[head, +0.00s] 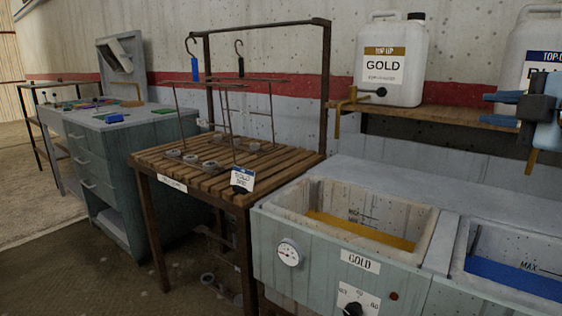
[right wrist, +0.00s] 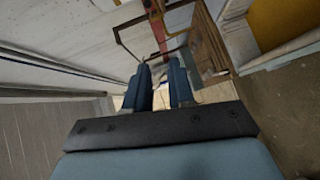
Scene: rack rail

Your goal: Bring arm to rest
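My right gripper (head: 490,108) is at the right edge of the head view, in front of the white jugs and above the tanks. Its two blue fingers point left and stand apart with nothing between them. The right wrist view also shows the right gripper (right wrist: 160,72) with a clear gap between the fingers. My left gripper is in neither view. A slatted wooden rack table (head: 215,165) with a dark metal rail (head: 265,27) stands mid-picture. Two hooks with a blue tag (head: 195,69) and a black tag (head: 241,66) hang from the rail.
The gold tank (head: 425,222) and a tank with blue liquid (head: 510,278) stand below right. A GOLD jug (head: 393,60) and a second jug (head: 535,52) sit on a wooden shelf (head: 440,118). A grey-green drawer cabinet (head: 100,190) stands left. Wire frames stand on the slats.

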